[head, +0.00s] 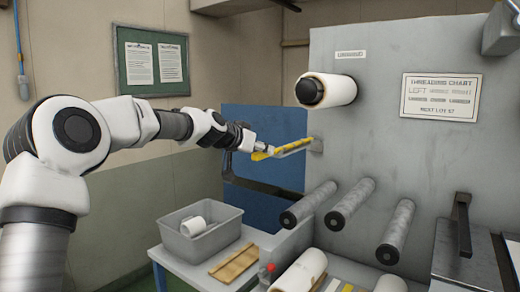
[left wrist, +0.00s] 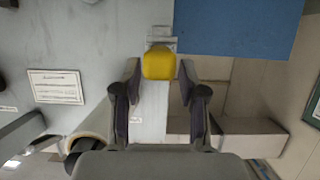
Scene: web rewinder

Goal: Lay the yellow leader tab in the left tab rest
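The yellow leader tab (head: 262,155) is at the tip of my left gripper (head: 254,147) in the head view, at the outer end of a pale arm-like rest (head: 296,146) with a yellow edge that sticks out from the grey machine panel. In the left wrist view, the yellow tab (left wrist: 159,64) is centred ahead of my left gripper (left wrist: 160,72). The two fingers stand apart with a visible gap on each side of it. A grey bracket (left wrist: 160,35) is just beyond the tab. Whether the tab touches the rest is unclear. My right gripper is not in view.
A white roll (head: 331,88) sticks out above the rest on the panel (head: 380,130). Several grey rollers (head: 350,203) project below. A grey bin (head: 192,245) and a wooden board (head: 234,263) are on the low table. The threading chart (head: 440,97) stresses "LEFT".

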